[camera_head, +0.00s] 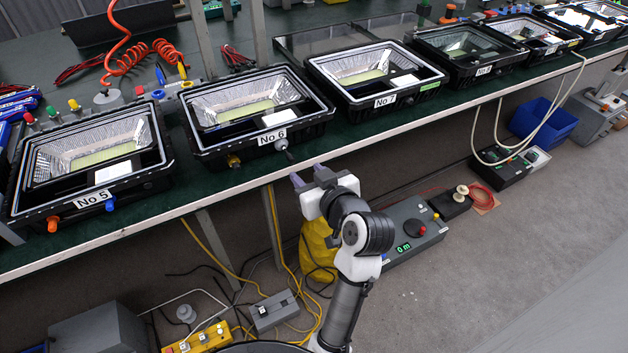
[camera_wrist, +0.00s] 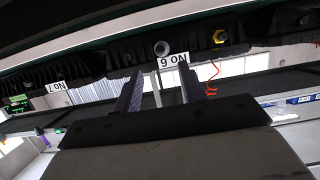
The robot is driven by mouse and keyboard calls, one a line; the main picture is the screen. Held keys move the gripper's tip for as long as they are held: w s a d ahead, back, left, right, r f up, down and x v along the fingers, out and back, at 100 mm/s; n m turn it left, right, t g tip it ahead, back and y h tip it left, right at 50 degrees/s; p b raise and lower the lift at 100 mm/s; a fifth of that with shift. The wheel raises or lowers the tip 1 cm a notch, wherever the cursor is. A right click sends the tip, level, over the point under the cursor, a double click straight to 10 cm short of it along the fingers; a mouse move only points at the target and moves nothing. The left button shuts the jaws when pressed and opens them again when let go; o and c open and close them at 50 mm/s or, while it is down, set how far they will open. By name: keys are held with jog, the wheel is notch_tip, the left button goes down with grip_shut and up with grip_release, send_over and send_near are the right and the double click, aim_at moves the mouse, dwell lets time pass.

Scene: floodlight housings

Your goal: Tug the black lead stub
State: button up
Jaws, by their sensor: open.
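The floodlight housing No 6 (camera_head: 207,153) sits on the bench with its front facing my arm. A short dark round stub with a grey end (camera_head: 282,145) sticks out of its front wall below the label. In the wrist view the stub (camera_wrist: 161,48) shows end-on, just beyond and roughly between my fingertips. My gripper (camera_head: 309,176) is open and empty, in front of the bench edge, apart from the stub. I cannot tell the exact gap.
Housing No 5 (camera_head: 90,165) stands to the left and housing No 7 (camera_head: 374,76) to the right. The bench edge (camera_head: 340,143) runs under the housings. A grey box with a green display (camera_head: 410,235), a yellow power strip (camera_head: 200,340) and cables lie on the floor.

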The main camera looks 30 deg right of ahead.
aim_at(293, 160)
jog(key=p+x, duration=0.1)
jog(key=x, duration=0.9)
grip_shut()
dwell(0.4)
dwell(0.4)
grip_release()
jog(key=shift+s, duration=0.1)
jog(key=shift+s, duration=0.1)
jog(key=b+v, duration=0.1)
jog(key=v, duration=1.2)
jog(key=shift+s+r, duration=0.2)
jog(key=shift+s, duration=0.05)
